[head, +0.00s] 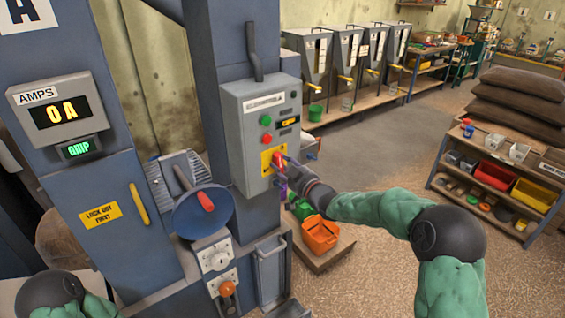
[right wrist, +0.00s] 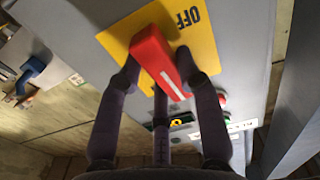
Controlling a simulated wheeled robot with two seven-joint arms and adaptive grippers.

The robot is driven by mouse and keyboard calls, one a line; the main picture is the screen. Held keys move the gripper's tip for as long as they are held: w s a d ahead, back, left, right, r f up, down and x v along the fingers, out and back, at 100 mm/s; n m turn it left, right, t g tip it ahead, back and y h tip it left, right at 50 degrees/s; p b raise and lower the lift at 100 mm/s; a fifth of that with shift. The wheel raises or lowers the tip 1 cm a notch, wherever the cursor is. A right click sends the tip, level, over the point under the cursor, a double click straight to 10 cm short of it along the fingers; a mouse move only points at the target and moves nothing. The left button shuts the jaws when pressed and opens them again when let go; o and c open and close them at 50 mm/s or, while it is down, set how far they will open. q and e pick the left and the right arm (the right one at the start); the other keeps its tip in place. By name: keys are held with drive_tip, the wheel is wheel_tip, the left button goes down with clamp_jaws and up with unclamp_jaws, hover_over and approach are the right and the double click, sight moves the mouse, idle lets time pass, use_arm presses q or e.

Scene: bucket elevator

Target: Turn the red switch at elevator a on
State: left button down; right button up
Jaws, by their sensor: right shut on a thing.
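The red switch (head: 277,160) is a red handle on a yellow plate, low on the front of a grey control box (head: 254,118) on the blue elevator column. In the right wrist view the red switch (right wrist: 158,58) has a white line along it and lies aslant across the yellow plate (right wrist: 205,48), which reads OFF near its edge. My right gripper (head: 282,166) is shut on the handle. My left gripper is out of view; only part of my left arm shows at lower left.
Green (head: 266,120) and red (head: 266,138) buttons sit above the switch. A blue wheel (head: 203,211) juts out below left. An orange bin (head: 320,235) stands low behind my right arm.

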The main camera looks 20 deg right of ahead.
drive_tip(key=shift+f+m, duration=0.1)
drive_tip(key=shift+m, duration=0.5)
drive_tip(key=o, duration=1.1)
drive_tip(key=shift+o, duration=0.2)
drive_tip(key=v, duration=1.2)
